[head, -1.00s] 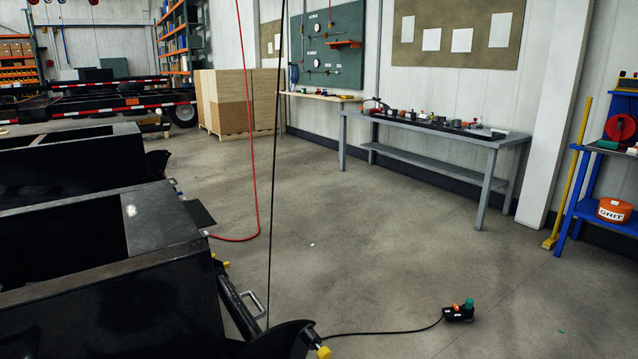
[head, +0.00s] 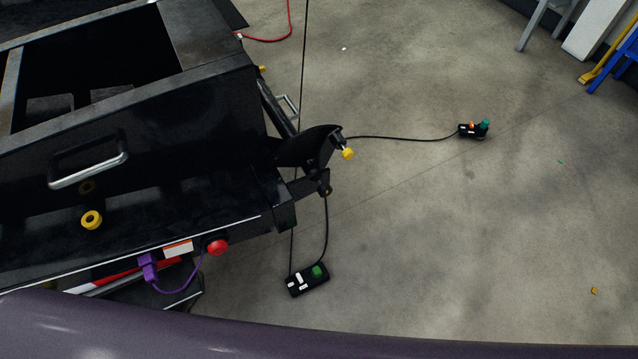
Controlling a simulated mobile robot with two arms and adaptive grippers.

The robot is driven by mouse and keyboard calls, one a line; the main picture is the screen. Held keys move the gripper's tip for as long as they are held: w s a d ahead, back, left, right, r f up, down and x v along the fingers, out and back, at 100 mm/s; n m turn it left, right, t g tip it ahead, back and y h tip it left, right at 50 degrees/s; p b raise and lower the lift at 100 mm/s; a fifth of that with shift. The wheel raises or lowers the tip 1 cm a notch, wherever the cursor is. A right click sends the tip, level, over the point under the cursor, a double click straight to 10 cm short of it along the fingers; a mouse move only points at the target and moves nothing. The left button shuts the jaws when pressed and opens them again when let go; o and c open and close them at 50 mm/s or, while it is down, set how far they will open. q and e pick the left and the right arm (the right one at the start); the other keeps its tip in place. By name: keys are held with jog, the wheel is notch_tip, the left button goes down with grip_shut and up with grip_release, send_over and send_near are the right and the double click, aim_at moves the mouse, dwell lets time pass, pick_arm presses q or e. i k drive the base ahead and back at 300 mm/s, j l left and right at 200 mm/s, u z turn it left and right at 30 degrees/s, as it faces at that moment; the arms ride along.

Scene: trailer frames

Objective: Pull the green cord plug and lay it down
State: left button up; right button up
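A black outlet box (head: 309,281) lies on the floor below the trailer frame's corner, with a green round plug or cap (head: 319,271) at its right end and white pieces at its left. A black cord runs up from it. A second black box (head: 471,131) lies on the floor at the right, with a teal-green plug or knob (head: 485,124) and an orange piece on it. I cannot tell which green piece is the cord plug. Neither of my grippers is in view.
A red cable (head: 270,40) lies behind. The floor (head: 450,230) at the right is mostly clear.

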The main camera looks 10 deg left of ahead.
aim_at(316, 270)
jog(key=k+j+u, duration=0.1)
jog(key=k, duration=0.75)
